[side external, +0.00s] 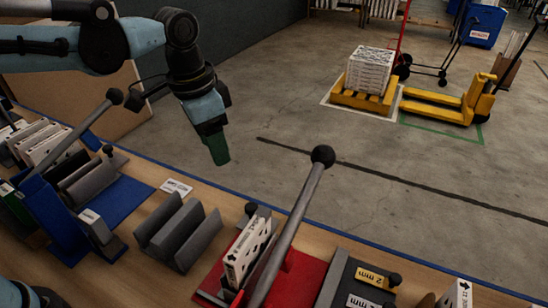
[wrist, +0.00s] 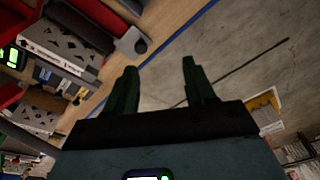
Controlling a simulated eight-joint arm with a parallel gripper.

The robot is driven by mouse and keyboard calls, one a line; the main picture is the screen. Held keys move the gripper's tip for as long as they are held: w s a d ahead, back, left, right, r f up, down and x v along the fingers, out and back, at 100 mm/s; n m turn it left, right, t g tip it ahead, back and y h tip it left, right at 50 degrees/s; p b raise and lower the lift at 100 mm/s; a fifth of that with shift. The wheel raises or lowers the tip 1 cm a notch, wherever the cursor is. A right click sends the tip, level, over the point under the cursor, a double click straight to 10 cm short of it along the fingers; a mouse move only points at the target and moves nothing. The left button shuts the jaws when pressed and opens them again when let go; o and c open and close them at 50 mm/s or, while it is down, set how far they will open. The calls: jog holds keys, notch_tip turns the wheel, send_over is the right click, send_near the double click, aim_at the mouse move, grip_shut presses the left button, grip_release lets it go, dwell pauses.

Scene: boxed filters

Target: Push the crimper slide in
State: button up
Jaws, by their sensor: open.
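A red lever press (side external: 295,277), which looks like the crimper, stands on the bench. Its grey lever (side external: 296,225) is raised and ends in a black ball. A white boxed filter (side external: 247,250) stands upright in it. A black knob on a grey block (side external: 251,210) sits at its back; this may be the slide, but I cannot tell how far in it is. My gripper (side external: 217,150) hangs in the air near the bench's far edge, left of the press and apart from it. Its green fingers are spread and empty in the wrist view (wrist: 162,78).
A blue lever press (side external: 58,215) stands at the left. A grey slotted rack (side external: 178,232) sits between the presses. A "2 mm" labelled station (side external: 345,282) with a black knob is at the right. The concrete floor beyond the bench is open, with a yellow pallet jack (side external: 440,106) far off.

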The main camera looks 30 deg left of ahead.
jog(key=m+g, duration=0.1)
jog(key=m, duration=0.1)
send_over(251, 206)
jog(key=f, duration=0.2)
jog(key=shift+g+y, duration=0.3)
notch_tip(251, 206, down, 12)
grip_shut()
dwell(0.3)
